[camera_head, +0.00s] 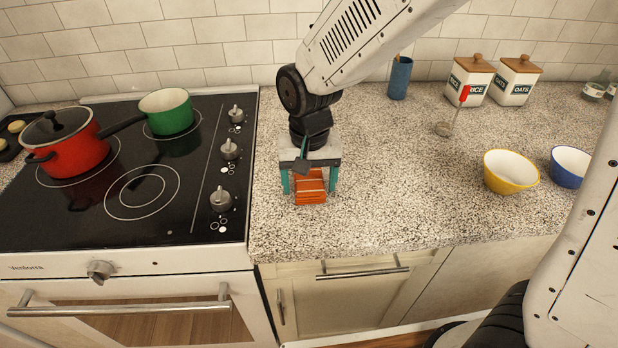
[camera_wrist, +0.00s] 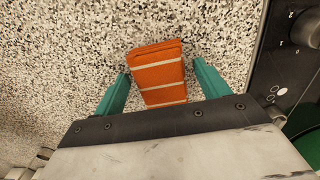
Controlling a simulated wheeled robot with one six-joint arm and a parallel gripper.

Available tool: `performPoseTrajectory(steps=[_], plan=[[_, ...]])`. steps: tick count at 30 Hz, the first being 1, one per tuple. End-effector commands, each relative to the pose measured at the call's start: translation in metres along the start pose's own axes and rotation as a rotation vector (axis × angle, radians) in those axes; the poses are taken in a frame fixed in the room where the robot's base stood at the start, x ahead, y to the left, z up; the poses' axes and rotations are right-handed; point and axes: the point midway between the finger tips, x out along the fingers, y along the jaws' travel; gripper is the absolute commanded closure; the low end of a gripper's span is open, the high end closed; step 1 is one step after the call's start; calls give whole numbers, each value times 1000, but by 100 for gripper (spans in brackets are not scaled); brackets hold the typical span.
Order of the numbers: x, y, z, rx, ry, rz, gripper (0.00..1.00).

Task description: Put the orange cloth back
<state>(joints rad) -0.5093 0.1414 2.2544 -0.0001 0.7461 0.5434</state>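The orange cloth (camera_head: 310,188) is folded, with pale stripes, and lies on the speckled countertop just right of the stove. It also shows in the wrist view (camera_wrist: 159,72). My gripper (camera_head: 310,188) is above the cloth, pointing down. In the wrist view my gripper (camera_wrist: 160,78) has its two teal fingers apart, one on each side of the cloth. A gap shows between each finger and the cloth's sides, so it is not clasped. The cloth's near end is hidden behind my gripper's body.
A black cooktop (camera_head: 130,200) with a red pot (camera_head: 75,150) and a green pan (camera_head: 166,112) is left of the cloth. A yellow bowl (camera_head: 510,172), a blue bowl (camera_head: 570,167) and canisters (camera_head: 470,80) stand to the right. The counter between is clear. Below are a drawer handle (camera_head: 362,273) and cabinet door.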

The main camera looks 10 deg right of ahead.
Motion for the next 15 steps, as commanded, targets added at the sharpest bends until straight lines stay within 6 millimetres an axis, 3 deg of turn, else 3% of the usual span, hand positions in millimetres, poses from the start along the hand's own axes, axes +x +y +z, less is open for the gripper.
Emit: performPoseTrajectory(steps=[10, 15], plan=[[-3, 0, 0, 0, 1, -1, 23], [-26, 0, -1, 0, 4, -3, 23]])
